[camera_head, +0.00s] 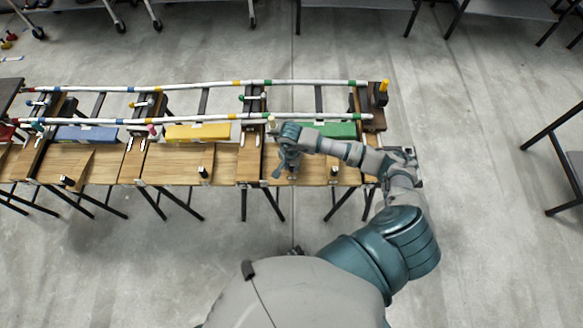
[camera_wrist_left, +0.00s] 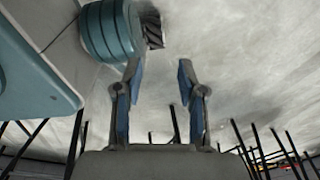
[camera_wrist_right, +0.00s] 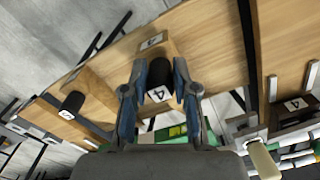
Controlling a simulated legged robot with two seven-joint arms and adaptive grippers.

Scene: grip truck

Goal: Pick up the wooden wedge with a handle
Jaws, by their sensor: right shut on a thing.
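The wooden wedge (camera_wrist_right: 136,56) has a dark upright handle with a white end marked 4, seen in the right wrist view. My right gripper (camera_wrist_right: 160,80) is shut on this handle, with one finger on each side. In the head view my right gripper (camera_head: 287,170) is over the rightmost wooden board and hides most of the wedge. I cannot tell whether the wedge is lifted or still rests on the board. My left gripper (camera_wrist_left: 157,75) is open and empty above the floor in the left wrist view; it is not in the head view.
Other dark handles stand on boards to the left (camera_head: 203,172), (camera_head: 68,180). Yellow (camera_head: 198,132), blue (camera_head: 87,134) and green (camera_head: 335,130) blocks lie behind the boards. Two long white rails (camera_head: 200,84) run along the bench. Grey floor in front is clear.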

